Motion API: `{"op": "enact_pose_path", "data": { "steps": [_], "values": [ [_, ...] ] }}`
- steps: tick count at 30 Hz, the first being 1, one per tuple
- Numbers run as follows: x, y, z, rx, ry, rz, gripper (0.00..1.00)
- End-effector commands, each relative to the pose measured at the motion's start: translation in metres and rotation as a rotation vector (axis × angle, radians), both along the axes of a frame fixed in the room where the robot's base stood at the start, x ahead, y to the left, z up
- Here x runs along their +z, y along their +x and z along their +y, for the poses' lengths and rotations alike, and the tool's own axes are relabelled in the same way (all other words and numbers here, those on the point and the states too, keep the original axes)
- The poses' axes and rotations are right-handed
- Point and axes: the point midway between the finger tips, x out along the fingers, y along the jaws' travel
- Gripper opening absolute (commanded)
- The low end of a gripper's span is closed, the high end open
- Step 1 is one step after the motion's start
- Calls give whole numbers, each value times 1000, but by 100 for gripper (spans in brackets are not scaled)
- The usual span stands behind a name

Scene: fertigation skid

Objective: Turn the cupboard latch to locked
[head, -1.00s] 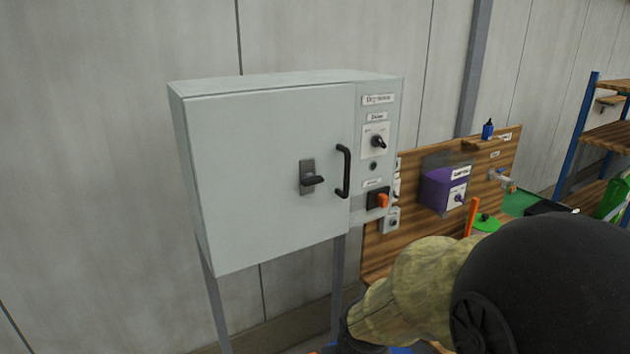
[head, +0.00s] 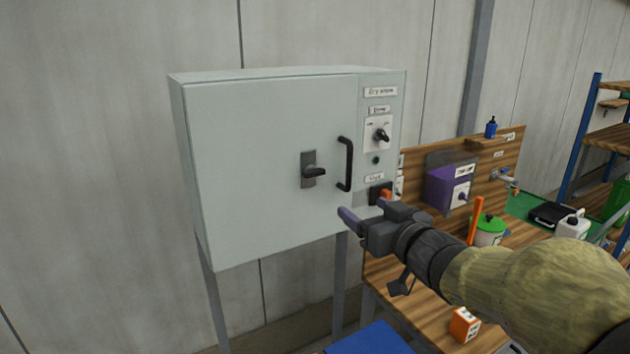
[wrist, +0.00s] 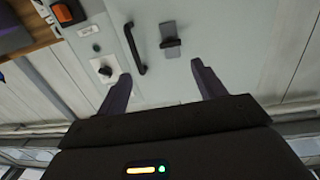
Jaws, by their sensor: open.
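The grey cupboard (head: 265,150) stands on legs against the wall, its door shut. The black latch (head: 314,173) sits on a grey plate on the door, its lever pointing sideways to the right. The black door handle (head: 346,164) stands upright just right of it. My gripper (head: 367,207) is open and empty, in front of the cupboard, below and right of the latch. In the wrist view the latch (wrist: 170,42) and the door handle (wrist: 134,48) lie beyond and between my open fingers (wrist: 160,85), touching neither.
Right of the door, a panel carries a rotary knob (head: 382,135) and an orange switch (head: 386,194). A wooden bench with a purple box (head: 447,187) and a green-lidded pot (head: 490,231) stands to the right. The space left of my gripper before the door is clear.

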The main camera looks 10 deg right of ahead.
Motion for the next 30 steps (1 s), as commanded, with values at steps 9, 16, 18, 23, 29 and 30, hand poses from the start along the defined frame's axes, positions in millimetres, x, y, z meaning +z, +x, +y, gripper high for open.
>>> {"op": "enact_pose_path", "data": {
  "steps": [9, 16, 18, 23, 29, 30],
  "values": [
    [15, -8, 6, 72, 9, -52, 69],
    [15, -5, 6, 72, 10, -50, 69],
    [15, -1, 8, 72, 11, -49, 69],
    [16, 18, 14, 72, 10, -48, 69],
    [15, 50, 25, 72, 9, -47, 69],
    [16, 57, 27, 71, 10, -48, 69]
  ]
}}
